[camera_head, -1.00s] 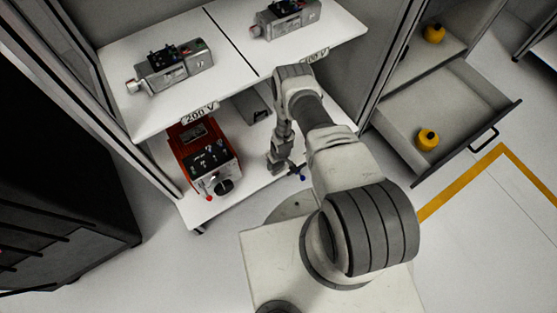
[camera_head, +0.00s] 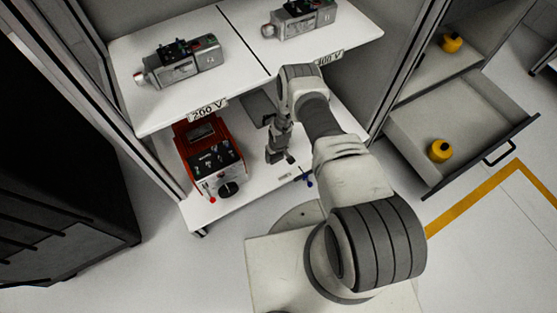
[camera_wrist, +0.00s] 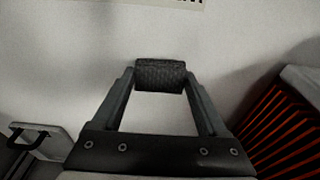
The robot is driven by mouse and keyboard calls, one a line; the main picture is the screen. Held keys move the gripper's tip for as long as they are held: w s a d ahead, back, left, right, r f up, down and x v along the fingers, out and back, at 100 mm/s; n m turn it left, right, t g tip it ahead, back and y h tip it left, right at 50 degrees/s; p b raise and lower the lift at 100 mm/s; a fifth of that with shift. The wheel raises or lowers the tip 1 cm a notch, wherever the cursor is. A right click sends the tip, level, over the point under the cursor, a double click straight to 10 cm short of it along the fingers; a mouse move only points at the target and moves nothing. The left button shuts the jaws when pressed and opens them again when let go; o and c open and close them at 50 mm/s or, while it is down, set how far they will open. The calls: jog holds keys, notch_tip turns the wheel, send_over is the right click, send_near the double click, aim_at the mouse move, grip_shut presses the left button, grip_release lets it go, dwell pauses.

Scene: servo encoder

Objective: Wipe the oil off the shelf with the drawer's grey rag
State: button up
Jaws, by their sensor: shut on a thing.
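My gripper (camera_wrist: 160,84) is shut on the grey rag (camera_wrist: 160,71), a dark, textured, folded piece pinched between the two fingertips in the wrist view. In the head view my gripper (camera_head: 275,152) reaches down over the white lower shelf (camera_head: 255,182), right of the red-and-grey unit; the rag is hard to make out there. In the wrist view a pale surface lies behind the rag; I cannot tell whether the rag touches it. No clear oil patch shows; part of the shelf is hidden by my arm. The open drawer (camera_head: 470,110) at the right holds a yellow bottle.
The red-and-grey unit (camera_head: 212,165) stands close left of my gripper. The upper shelf (camera_head: 130,112) overhangs, with two grey devices on it. A small blue-tipped item (camera_head: 308,181) lies near the lower shelf's front edge. A yellow bottle (camera_head: 439,150) sits in the drawer.

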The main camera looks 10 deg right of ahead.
aim_at(283, 172)
jog(key=shift+w+a, duration=0.2)
jog(key=shift+w, duration=0.3)
jog(key=shift+w+a, duration=0.15)
jog(key=shift+w, duration=0.35)
